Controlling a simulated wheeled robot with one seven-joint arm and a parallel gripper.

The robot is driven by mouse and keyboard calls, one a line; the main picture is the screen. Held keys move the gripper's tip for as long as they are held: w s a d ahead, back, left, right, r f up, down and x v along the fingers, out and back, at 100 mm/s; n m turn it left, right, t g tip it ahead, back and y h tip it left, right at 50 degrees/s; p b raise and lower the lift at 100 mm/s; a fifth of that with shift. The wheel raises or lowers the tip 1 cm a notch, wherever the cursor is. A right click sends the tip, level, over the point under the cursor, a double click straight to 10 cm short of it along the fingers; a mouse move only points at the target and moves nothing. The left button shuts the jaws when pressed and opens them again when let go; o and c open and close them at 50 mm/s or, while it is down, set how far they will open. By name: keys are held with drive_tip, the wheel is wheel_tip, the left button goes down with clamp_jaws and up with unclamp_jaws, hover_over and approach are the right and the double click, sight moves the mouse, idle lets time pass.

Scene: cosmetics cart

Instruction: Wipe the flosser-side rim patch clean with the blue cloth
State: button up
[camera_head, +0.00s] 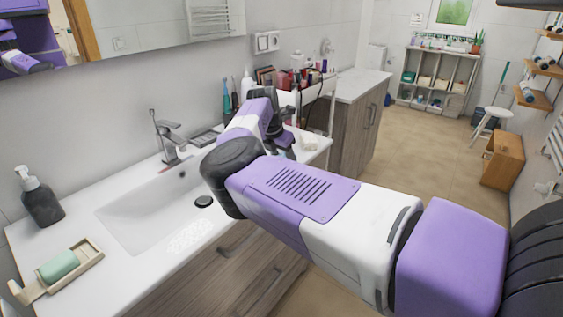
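The white sink (130,218) is set in a white countertop on the left, and its near right rim is partly behind my arm. I cannot make out a dirty patch on the rim. No blue cloth can be made out. Slim teal and dark upright items (227,98) stand behind the sink near a white bottle (247,84); I cannot tell which, if any, is the flosser. My gripper (286,152) is over the right end of the counter, small and mostly hidden behind my arm. I cannot see its fingers clearly or whether it holds anything.
A faucet (170,140) stands behind the basin. A dark soap pump (40,198) and a wooden dish with green soap (58,265) are at left. A cart with cosmetics (318,92) stands beyond my gripper. A small pale item (309,143) lies at the counter's right end.

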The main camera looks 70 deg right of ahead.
drive_tip(key=shift+r+p, duration=2.35)
drive_tip(key=shift+r, duration=1.3)
drive_tip(key=shift+w, duration=0.1)
